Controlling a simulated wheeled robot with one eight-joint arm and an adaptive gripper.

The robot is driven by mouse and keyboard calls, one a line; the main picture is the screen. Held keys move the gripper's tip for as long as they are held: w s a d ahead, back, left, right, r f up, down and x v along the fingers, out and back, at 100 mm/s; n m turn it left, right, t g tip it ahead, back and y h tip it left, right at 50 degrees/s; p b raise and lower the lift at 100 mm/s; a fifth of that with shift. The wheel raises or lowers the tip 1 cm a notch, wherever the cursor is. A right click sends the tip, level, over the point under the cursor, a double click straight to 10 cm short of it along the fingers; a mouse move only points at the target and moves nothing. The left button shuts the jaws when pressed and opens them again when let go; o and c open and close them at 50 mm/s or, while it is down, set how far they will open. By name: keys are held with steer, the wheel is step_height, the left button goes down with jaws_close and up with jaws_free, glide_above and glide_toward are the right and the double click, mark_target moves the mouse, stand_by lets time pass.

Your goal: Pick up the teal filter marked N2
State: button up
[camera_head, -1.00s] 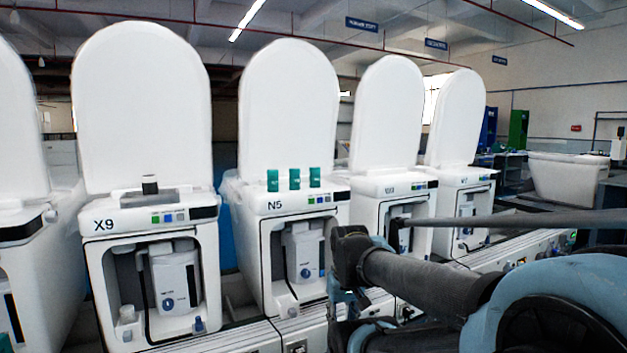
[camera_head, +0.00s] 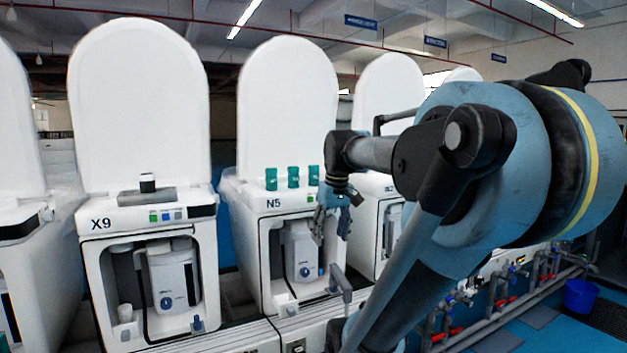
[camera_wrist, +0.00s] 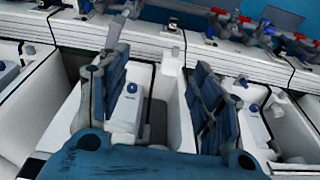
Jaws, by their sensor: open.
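Three teal filters stand upright in a row on top of the unit marked N5 (camera_head: 275,204): a left one (camera_head: 271,179), a middle one (camera_head: 293,177) and a right one (camera_head: 313,175). Their markings are too small to read, so I cannot tell which is N2. My gripper (camera_head: 332,236) is open and empty, pointing down in front of the right side of the N5 unit, below and to the right of the filters. In the wrist view the two blue fingers (camera_wrist: 160,65) are spread wide apart with nothing between them, and no filter shows.
The raised white lid (camera_head: 290,105) stands behind the filters. Another white unit (camera_head: 371,190) stands close on the right, partly hidden by my arm. A blue bucket (camera_head: 580,296) is on the floor.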

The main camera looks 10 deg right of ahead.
steer(key=w+d+r+n+y, duration=0.25)
steer(key=w+r+n, duration=0.45)
steer(key=w+r, duration=2.25)
glide_above(314, 168)
steer(key=w+d, duration=0.1)
steer(key=w, duration=0.1)
steer(key=shift+h, duration=0.35)
step_height(314, 168, down, 10)
steer(key=shift+s, duration=0.15)
steer(key=shift+s+d+x, duration=0.1)
steer(key=shift+x, duration=1.35)
steer(key=shift+s+d+x, duration=0.1)
steer(key=shift+x, duration=1.4)
steer(key=shift+c, duration=0.3)
steer(key=c, duration=1.1)
